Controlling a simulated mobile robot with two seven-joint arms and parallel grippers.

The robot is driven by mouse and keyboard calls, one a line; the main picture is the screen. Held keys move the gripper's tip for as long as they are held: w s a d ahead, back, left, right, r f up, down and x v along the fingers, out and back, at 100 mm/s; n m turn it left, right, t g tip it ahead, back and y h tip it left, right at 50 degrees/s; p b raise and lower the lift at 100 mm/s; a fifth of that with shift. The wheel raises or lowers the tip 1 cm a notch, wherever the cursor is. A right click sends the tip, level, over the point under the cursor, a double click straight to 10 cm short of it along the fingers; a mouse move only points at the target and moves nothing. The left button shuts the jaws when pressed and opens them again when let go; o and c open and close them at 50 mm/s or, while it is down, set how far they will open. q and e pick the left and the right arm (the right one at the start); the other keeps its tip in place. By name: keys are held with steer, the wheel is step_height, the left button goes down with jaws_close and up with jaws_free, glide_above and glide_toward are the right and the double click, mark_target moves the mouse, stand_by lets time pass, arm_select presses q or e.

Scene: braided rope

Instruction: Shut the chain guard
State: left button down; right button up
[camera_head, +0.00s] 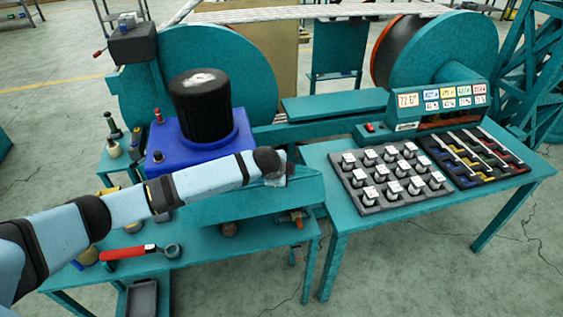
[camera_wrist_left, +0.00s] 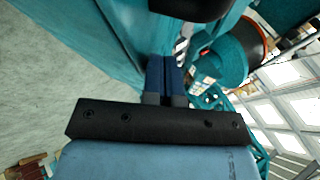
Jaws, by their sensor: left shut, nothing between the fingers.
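A long teal box-like cover (camera_head: 255,200), which may be the chain guard, sits at the front of the machine, beside the blue housing (camera_head: 185,150). I cannot tell whether it is open or shut. My left arm reaches across in front of the housing. My left gripper (camera_head: 280,172) is at the upper edge of the teal cover, and its fingers are mostly hidden behind the wrist. In the left wrist view the fingers (camera_wrist_left: 165,82) are together and empty, close to a teal surface (camera_wrist_left: 80,35). I cannot tell whether they touch it. My right gripper is out of view.
A black cylinder (camera_head: 200,105) stands on the blue housing. A red-handled wrench (camera_head: 135,252) lies on the lower left bench. The right table (camera_head: 345,225) carries a dark tray of small parts (camera_head: 385,190), a tool rack (camera_head: 475,160) and a display (camera_head: 435,103). Large teal reels stand behind.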

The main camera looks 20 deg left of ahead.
arm_select(q)
steer(key=shift+s+d+f, duration=0.15)
steer(key=shift+s, duration=0.05)
steer(key=shift+w+f, duration=0.2)
steer(key=shift+s+r, duration=0.1)
stand_by(0.3)
